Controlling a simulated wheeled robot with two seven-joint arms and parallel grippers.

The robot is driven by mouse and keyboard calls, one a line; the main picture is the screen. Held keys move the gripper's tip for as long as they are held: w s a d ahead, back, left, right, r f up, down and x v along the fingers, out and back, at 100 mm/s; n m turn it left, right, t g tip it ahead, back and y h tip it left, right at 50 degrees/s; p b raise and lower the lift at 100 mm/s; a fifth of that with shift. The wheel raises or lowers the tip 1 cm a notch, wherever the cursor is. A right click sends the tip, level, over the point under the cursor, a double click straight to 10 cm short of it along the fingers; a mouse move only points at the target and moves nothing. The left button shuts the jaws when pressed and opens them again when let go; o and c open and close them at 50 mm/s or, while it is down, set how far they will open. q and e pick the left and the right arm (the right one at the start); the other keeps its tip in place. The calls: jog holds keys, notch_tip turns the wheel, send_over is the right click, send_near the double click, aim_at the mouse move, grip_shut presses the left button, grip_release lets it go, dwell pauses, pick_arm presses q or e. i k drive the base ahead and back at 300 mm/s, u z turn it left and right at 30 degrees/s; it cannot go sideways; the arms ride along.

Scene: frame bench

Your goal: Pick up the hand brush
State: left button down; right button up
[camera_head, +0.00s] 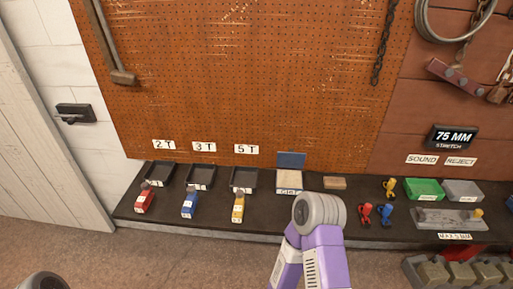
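I cannot clearly make out a hand brush. A small tan block (335,183) lies flat on the dark bench, just right of the open box with a blue lid; it may be the brush's wooden back, but it is too small to tell. Neither of my grippers shows. A purple link of my arm with a grey round joint rises at the bottom centre, in front of the bench edge. A grey round part of mine shows at the bottom left corner.
The dark bench (270,217) runs along a pegboard wall. Black trays (200,177) stand behind red, blue and yellow pieces (190,205). An open box (289,183) stands mid-bench. Green (425,189) and grey bins (463,190) and small coloured clamp-like items (387,214) stand right.

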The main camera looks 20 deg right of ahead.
aim_at(329, 184)
jog(key=z, duration=1.55)
